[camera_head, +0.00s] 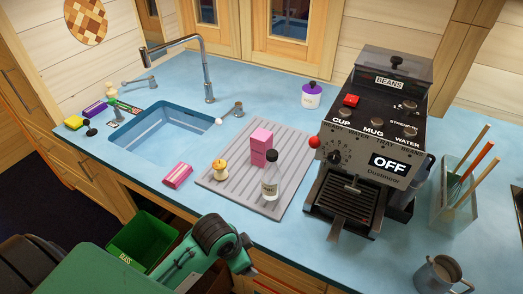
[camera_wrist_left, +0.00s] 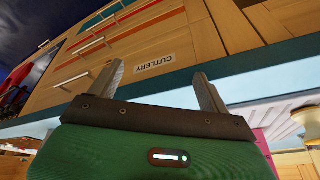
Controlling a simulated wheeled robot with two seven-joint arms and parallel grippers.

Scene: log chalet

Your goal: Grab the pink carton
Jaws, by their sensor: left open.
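A flat pink-and-white packet (camera_head: 178,175) lies on the counter left of the mat. My left arm comes in at the bottom, below the counter's front edge. My left gripper (camera_wrist_left: 162,85) is open and empty in the left wrist view, facing the cabinet fronts. It is apart from the carton. A pink edge (camera_wrist_left: 263,143) shows behind its right side; I cannot tell what it belongs to. My right gripper is not in view.
A yellow-and-white object (camera_head: 220,170) stands on the mat. A sink (camera_head: 162,128) is at the left, and a coffee machine (camera_head: 365,150) at the right. A green bin (camera_head: 142,240) stands below the counter. Blue counter is clear in front of the mat.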

